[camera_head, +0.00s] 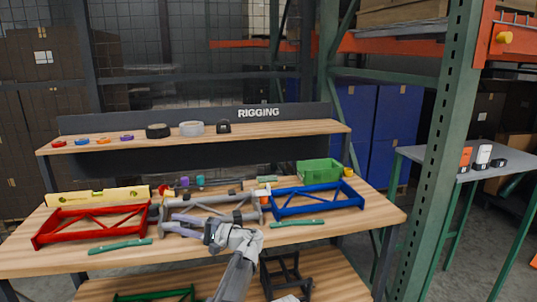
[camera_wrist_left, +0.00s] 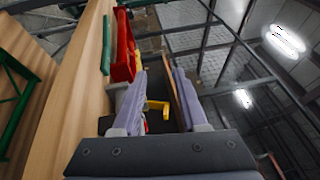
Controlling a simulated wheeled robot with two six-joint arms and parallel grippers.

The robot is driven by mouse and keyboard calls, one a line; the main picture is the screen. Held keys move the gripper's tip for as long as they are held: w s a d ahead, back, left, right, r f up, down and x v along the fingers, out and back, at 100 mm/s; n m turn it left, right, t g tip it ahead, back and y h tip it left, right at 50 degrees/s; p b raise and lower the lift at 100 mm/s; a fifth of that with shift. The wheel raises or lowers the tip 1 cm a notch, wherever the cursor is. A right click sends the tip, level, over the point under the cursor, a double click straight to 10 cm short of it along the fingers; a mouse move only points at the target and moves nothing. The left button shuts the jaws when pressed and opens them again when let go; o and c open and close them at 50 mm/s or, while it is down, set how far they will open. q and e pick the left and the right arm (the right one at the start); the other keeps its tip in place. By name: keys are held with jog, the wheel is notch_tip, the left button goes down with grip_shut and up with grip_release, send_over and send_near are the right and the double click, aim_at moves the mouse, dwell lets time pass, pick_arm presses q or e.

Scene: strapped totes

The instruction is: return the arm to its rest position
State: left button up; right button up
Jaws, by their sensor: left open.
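My left arm reaches up from the bottom middle of the head view. Its left gripper (camera_head: 180,222) is over the workbench, in front of the grey frame (camera_head: 240,200), with its fingers pointing left. In the left wrist view the two pale fingers (camera_wrist_left: 158,85) stand wide apart. A yellow piece (camera_wrist_left: 157,105) shows beyond the gap between them, and I see nothing gripped. Part of the grey frame is hidden behind the gripper. My right gripper does not show.
A red frame (camera_head: 92,224) lies left and a blue frame (camera_head: 318,199) right on the workbench (camera_head: 365,218). Green strips (camera_head: 120,246) lie near its front. A green bin (camera_head: 318,170) stands at back right. A raised shelf behind holds tape rolls. A green rack post (camera_head: 445,150) rises at right.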

pick_arm(q)
jog(key=s+a+f+n+g+h, duration=0.1)
jog(key=s+f+h, duration=0.45)
jog(key=f, duration=0.35)
jog(key=s+a+f+g+h, duration=0.1)
jog(key=s+f+h, duration=0.3)
jog(key=s+f, duration=0.4)
jog(key=s+d+f+n+h, duration=0.2)
jog(key=s+d+f+h, duration=0.7)
jog(key=d, duration=0.3)
jog(key=s+d+r+m+p, duration=0.1)
jog(key=d+r+p, duration=0.2)
jog(key=r+p, duration=0.4)
jog(key=s+d+r+m+p, duration=0.1)
jog(key=s+d+r+p, duration=0.1)
jog(key=r+p, duration=0.6)
jog(key=s+d+r+m+g+p, duration=0.1)
jog(key=s+d+r+m+p, duration=0.1)
jog(key=d+r+p, duration=0.3)
notch_tip(320, 180, up, 4)
jog(key=p, duration=0.2)
jog(key=shift+f+p, duration=0.2)
jog(key=shift+p, duration=0.15)
